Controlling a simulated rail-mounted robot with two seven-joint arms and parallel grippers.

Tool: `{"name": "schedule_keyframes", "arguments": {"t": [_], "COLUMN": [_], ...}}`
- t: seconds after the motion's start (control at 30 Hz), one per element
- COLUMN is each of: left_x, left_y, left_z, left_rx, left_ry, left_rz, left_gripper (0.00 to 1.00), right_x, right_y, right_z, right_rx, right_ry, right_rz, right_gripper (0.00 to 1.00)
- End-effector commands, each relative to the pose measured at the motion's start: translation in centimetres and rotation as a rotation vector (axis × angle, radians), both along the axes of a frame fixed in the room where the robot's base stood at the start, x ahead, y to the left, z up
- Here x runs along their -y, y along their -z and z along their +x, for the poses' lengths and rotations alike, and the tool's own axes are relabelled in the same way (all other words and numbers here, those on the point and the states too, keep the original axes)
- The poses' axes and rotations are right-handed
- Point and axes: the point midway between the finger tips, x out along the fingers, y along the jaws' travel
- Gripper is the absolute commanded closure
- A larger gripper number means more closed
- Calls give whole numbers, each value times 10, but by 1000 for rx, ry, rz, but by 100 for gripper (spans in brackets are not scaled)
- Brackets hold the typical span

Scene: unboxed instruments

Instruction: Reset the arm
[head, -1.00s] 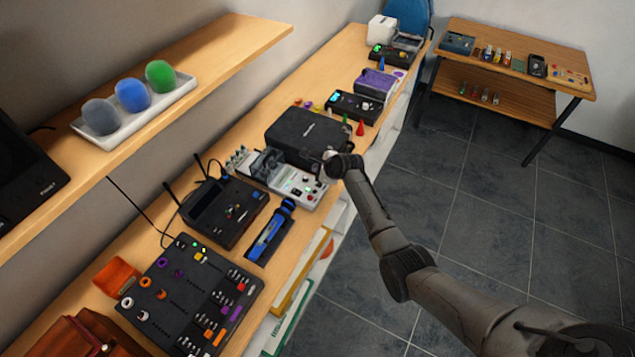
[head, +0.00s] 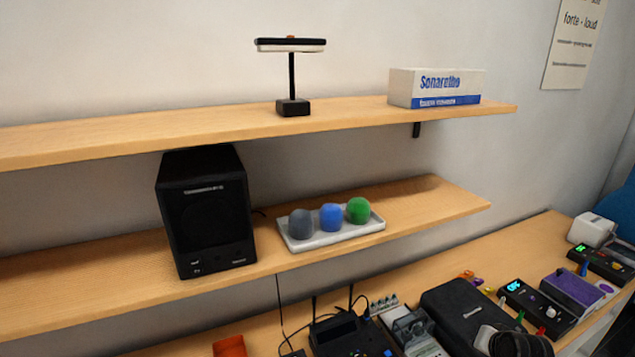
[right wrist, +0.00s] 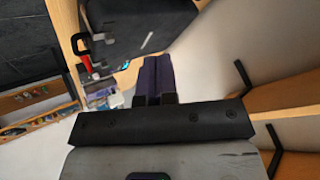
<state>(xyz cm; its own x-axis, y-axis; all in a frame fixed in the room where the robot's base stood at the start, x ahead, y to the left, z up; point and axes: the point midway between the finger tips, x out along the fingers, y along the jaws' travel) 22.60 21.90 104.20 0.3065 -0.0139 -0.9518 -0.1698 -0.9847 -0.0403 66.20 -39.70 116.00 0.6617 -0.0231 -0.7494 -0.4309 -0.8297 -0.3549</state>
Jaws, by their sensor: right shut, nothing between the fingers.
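My right gripper (right wrist: 155,78) shows in the right wrist view with its two dark fingers together and nothing between them. Part of my right arm (head: 512,344) shows at the bottom right edge of the head view, in front of the black case (head: 462,310). The gripper's fingers are not clear there. In the right wrist view, a large black case-like object (right wrist: 135,25) lies beyond the fingertips; whether they touch it I cannot tell. My left gripper is in neither view.
A lower shelf (head: 440,205) holds a black speaker (head: 206,215) and a white tray (head: 335,236) with grey, blue and green balls. An upper shelf (head: 200,135) holds a stand (head: 292,85) and a white-blue box (head: 435,88). Several devices crowd the bench below.

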Motion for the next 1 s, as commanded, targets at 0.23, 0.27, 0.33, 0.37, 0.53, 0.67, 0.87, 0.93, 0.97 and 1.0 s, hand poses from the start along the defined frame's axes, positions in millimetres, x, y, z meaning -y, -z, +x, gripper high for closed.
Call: {"name": "schedule_keyframes", "arguments": {"t": [0.23,0.27,0.33,0.37,0.53,0.67,0.87,0.93,0.97,1.0], "left_x": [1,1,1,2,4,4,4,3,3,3], "left_y": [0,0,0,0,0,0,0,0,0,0], "left_z": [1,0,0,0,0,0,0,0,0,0], "left_rx": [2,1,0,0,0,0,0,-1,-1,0], "left_ry": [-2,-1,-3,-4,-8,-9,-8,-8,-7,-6], "left_rz": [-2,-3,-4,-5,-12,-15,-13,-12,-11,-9], "left_gripper": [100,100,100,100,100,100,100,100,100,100], "right_x": [-61,-69,-91,-100,-143,-165,-178,-179,-180,-180], "right_y": [-62,-61,-56,-51,-20,15,73,87,92,99], "right_z": [-75,-89,-124,-142,-231,-291,-361,-382,-390,-402], "right_rx": [56,56,58,57,41,-35,-210,-262,-284,-312], "right_ry": [-336,-361,-404,-419,-508,-579,-647,-660,-664,-669], "right_rz": [-449,-481,-528,-537,-542,-491,-413,-392,-384,-374], "right_gripper": [100,100,100,100,100,100,100,100,100,100]}}
